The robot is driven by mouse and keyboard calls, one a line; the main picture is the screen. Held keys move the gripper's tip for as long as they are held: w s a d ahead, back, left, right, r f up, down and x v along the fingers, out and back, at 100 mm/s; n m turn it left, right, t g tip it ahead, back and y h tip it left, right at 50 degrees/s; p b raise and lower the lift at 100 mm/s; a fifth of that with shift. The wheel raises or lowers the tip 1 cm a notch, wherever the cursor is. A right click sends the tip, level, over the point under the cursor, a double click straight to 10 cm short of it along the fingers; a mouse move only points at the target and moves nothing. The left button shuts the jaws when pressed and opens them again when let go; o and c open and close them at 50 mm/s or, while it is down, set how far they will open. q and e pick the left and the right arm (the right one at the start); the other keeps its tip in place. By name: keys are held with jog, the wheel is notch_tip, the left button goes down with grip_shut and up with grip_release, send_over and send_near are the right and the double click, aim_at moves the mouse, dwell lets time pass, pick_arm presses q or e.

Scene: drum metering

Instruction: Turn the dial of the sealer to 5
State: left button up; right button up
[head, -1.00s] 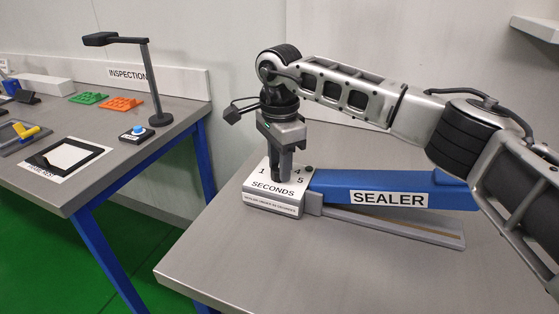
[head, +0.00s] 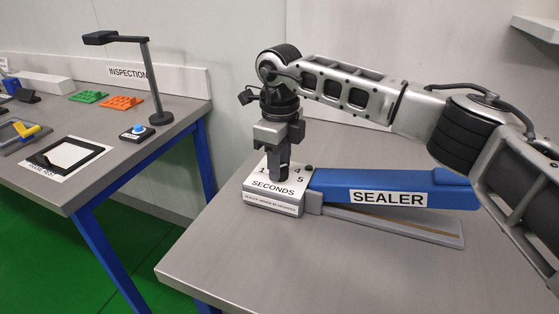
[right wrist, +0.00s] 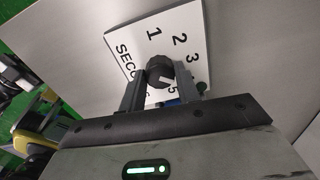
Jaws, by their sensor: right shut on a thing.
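The sealer (head: 330,189) stands on the grey table, with a long blue arm and a white box marked SECONDS at its left end. My right gripper (head: 282,172) points straight down over the box, and its fingers hide the dial in the head view. In the right wrist view the dark dial (right wrist: 158,68) sits between the two fingertips, which are shut on it. My left gripper is not in view.
A second table at the left holds a lamp (head: 146,75), a blue button (head: 138,130), orange (head: 122,102) and green (head: 88,96) pieces, and a black-framed sheet (head: 68,156). The grey table (head: 330,270) is clear in front of the sealer.

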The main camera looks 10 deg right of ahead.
jog(key=m, duration=0.4)
jog(key=shift+m, duration=2.2)
jog(key=o, duration=1)
notch_tip(320, 180, up, 16)
jog(key=shift+r, duration=0.1)
jog(key=shift+s, duration=0.1)
